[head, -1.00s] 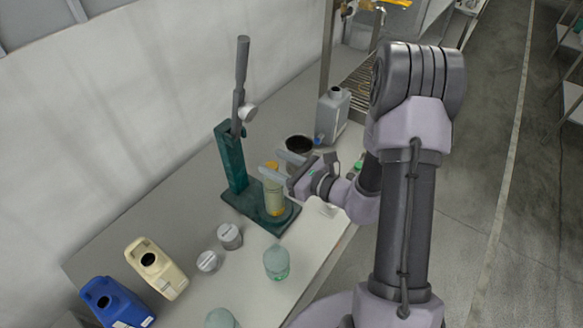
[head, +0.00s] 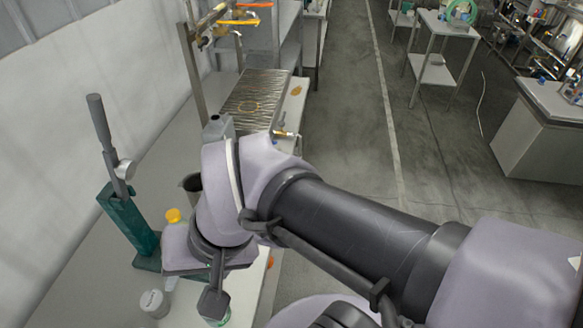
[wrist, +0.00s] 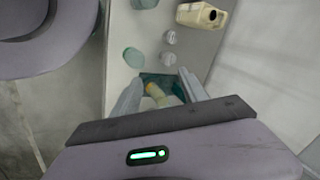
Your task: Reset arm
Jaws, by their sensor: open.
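Grey-lidded jars (head: 154,303) stand at the front of the bench; they also show in the wrist view (wrist: 169,60) near a cream jug (wrist: 202,15). A grey canister (head: 218,127) and a ribbed metal rack (head: 255,100) are behind. The floor aisle (head: 340,110) at right is clear.

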